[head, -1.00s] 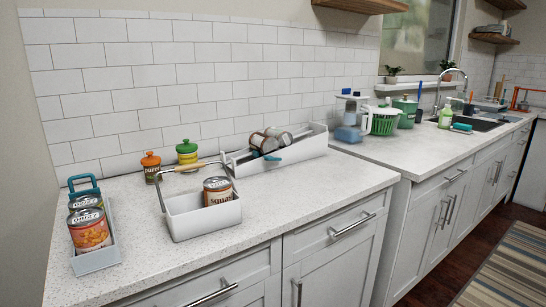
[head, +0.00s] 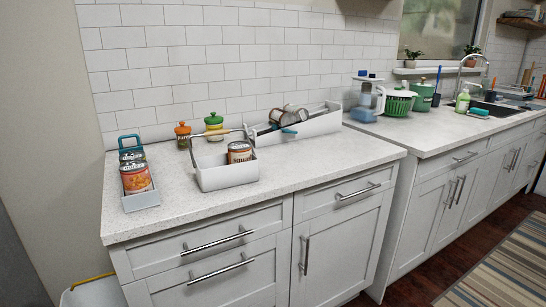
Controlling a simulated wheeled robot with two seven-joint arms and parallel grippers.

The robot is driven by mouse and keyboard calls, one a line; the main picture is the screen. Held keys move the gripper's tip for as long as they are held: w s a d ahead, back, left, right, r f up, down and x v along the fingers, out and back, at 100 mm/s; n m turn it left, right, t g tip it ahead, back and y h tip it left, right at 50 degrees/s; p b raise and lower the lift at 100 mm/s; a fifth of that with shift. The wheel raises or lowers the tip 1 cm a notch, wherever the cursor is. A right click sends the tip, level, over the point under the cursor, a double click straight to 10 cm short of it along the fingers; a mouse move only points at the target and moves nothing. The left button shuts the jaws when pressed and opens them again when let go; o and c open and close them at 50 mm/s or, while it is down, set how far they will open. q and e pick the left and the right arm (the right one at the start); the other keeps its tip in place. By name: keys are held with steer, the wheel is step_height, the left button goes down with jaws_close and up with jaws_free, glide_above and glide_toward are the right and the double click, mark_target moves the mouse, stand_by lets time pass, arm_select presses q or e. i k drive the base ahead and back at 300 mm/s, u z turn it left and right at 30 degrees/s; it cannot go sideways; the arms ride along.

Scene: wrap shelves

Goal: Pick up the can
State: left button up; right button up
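Several cans show on the left counter. One can with a brown and white label (head: 239,152) stands in a white basket (head: 230,178) with a raised handle. A can with an orange food label (head: 136,179) stands in a narrow grey-white caddy (head: 142,202) with a teal handle, and another can (head: 131,157) is behind it. Two cans lie on their sides in a long white tray (head: 318,126) by the wall, one of them at its left part (head: 277,114). The frames do not show which can is meant. Neither of my grippers is in view.
An orange jar (head: 183,135) and a green-lidded jar (head: 214,126) stand by the tiled wall. The counter's front right (head: 330,164) is clear. A striped rug (head: 497,272) lies on the floor.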

mark_target(239, 152)
steer(key=z, duration=0.05)
steer(key=i, duration=0.95)
steer(key=u, duration=0.55)
